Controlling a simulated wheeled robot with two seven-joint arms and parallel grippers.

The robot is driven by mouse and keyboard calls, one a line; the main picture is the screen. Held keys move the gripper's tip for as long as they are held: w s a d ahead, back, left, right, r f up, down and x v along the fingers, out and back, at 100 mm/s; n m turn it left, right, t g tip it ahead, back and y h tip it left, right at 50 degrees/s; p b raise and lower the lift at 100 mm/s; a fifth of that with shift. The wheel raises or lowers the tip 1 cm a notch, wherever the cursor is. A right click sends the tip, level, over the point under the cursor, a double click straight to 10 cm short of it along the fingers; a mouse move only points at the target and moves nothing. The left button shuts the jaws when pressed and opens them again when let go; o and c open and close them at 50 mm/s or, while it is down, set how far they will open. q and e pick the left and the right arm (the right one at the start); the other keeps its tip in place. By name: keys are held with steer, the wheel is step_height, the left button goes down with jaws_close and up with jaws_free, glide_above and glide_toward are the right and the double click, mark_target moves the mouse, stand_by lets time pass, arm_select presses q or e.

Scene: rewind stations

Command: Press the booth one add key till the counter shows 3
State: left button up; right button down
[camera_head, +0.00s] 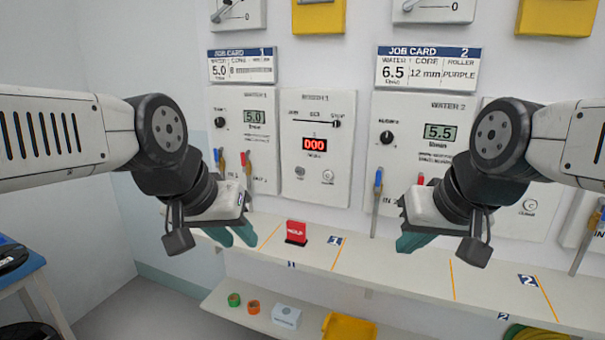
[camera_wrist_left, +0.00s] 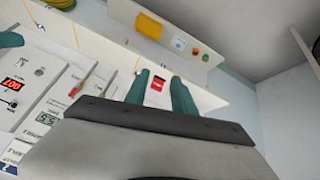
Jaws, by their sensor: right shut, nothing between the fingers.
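The booth one panel (camera_head: 318,115) is white and stands on the back wall. Its red counter (camera_head: 315,144) reads 000 in the head view. Two small round keys, a grey left key (camera_head: 300,171) and a pale right key (camera_head: 327,174), sit below the counter; their labels are too small to read. My left gripper (camera_head: 235,237) is low at the left of the panel, above the shelf, apart from the keys. Its teal fingers stand apart and empty in the left wrist view (camera_wrist_left: 160,88). My right gripper (camera_head: 412,240) is shut and empty, to the right of the panel.
A red block (camera_head: 296,232) stands on the white shelf (camera_head: 375,262). A lower shelf holds tape rolls (camera_head: 253,307), a white box (camera_head: 286,316) and a yellow tray (camera_head: 348,328). Job cards (camera_head: 242,66) hang above.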

arm_select(q)
jaws_close()
stand_by(1.5)
